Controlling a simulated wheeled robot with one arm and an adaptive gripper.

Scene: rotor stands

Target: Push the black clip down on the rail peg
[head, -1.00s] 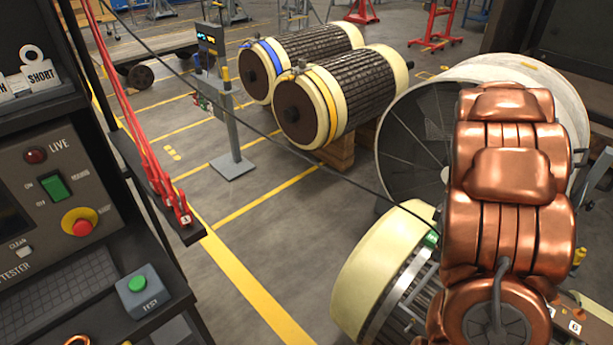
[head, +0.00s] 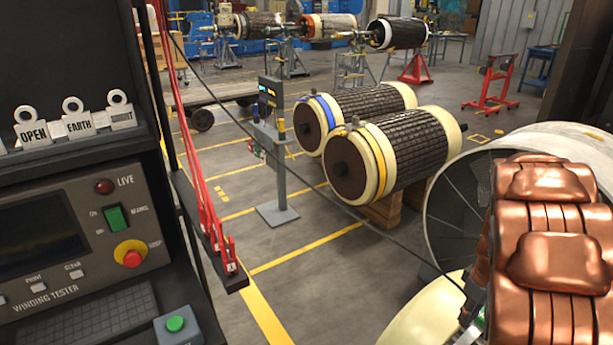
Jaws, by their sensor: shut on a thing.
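A thin black cable (head: 395,242) sags from the upper left across the aisle. It ends at a small dark shape (head: 473,290) beside my copper-coloured arm at the right. I cannot tell whether this shape is the black clip or part of my gripper. My arm hides the area behind it, and the jaws do not show clearly. A rail (head: 212,240) along the tester's right edge carries several red clips (head: 214,232) with red leads. No empty peg can be made out.
The winding tester (head: 75,250) fills the left side. Two dark rotors with cream ends (head: 395,160) lie on wooden blocks beyond a grey post stand (head: 278,165). A large pale drum (head: 450,200) and a cream-ended rotor (head: 425,315) are at the right.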

